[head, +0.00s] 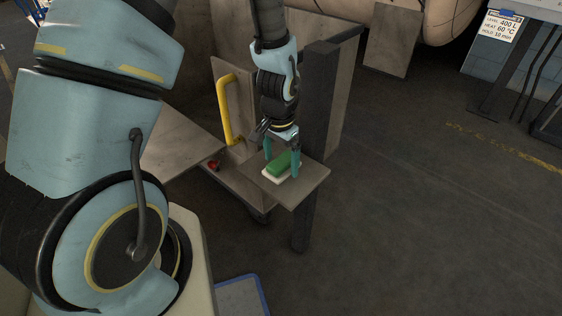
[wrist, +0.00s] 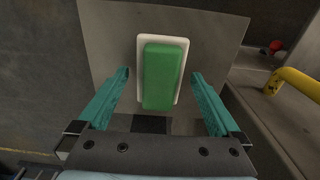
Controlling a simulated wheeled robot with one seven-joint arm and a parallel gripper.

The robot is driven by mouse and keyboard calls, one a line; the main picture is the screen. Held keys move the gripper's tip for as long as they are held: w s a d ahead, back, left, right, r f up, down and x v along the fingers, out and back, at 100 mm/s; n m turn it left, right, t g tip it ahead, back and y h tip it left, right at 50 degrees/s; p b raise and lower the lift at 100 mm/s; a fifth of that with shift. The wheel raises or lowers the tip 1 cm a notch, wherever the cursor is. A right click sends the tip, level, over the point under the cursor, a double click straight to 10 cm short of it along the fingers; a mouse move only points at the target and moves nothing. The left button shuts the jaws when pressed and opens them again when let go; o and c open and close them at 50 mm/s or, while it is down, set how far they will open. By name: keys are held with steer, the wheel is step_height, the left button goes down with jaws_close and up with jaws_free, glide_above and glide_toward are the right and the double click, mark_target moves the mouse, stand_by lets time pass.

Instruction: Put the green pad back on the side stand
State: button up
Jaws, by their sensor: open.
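The green pad (head: 281,162) lies on a white plate (head: 268,177) on the small grey side stand (head: 313,178) in the head view. In the wrist view the green pad (wrist: 162,75) is upright in the picture, with the white plate's rim (wrist: 163,40) showing around its top and sides. My gripper (head: 282,167) is at the pad, pointing down, with a teal finger on either side. In the wrist view my gripper (wrist: 161,75) is open, with a gap between the pad and each finger. Whether the pad's underside rests fully on the plate is hidden.
A yellow handle (head: 226,110) stands to the left of the stand, and it shows at the right in the wrist view (wrist: 300,83). A dark post (head: 313,140) rises close beside my gripper. A small red knob (head: 213,165) is left of the stand. Open floor (head: 430,210) lies to the right.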

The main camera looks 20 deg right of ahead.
mark_target(280, 162)
step_height(280, 162, up, 11)
steer(key=a+r+n, duration=0.2)
steer(key=a+n, duration=0.1)
steer(key=a, duration=0.5)
steer(key=w+a+r+n+t, duration=0.1)
steer(key=a+r+n, duration=0.2)
steer(key=a, duration=0.5)
steer(key=a+r+n, duration=0.2)
steer(key=a+n, duration=0.3)
steer(key=a, duration=0.4)
steer(key=shift+w+r, duration=0.2)
steer(key=shift+r, duration=0.2)
step_height(280, 162, up, 10)
steer(key=p, duration=1)
steer(key=shift+f, duration=0.2)
